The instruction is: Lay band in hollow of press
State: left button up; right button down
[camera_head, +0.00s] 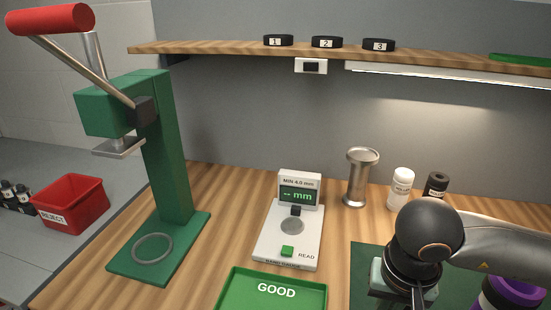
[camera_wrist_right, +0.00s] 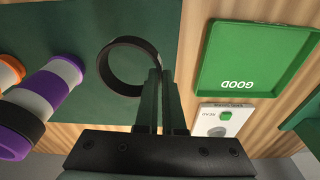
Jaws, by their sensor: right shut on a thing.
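The green press (camera_head: 176,160) stands at the left of the bench, with a red handle (camera_head: 52,19) raised and its pressing plate (camera_head: 119,147) high above the base. A round ring-edged hollow (camera_head: 153,248) in the base looks empty. My right gripper (camera_wrist_right: 161,80) is shut on the rim of a black band (camera_wrist_right: 105,66), which lies over or just above the green mat in the right wrist view; I cannot tell whether it touches. In the head view my right arm hides the band and fingertips. My left gripper is not in view.
The gauge (camera_head: 290,245) and green GOOD tray (camera_head: 320,296) stand between the press and my right arm. A red REJECT bin (camera_head: 72,205) is at left. A metal spool-shaped piece (camera_head: 360,177) and bottles (camera_head: 401,188) stand behind.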

jog(key=shift+w+d+f+n+p, duration=0.35)
jog(key=shift+w+d+f+n, duration=0.3)
jog(key=shift+n, duration=0.25)
jog(key=shift+w+d+f+n+p, duration=0.3)
jog(key=shift+w+d+n, duration=0.15)
jog(key=shift+d+n, duration=0.35)
jog(key=shift+a, duration=0.1)
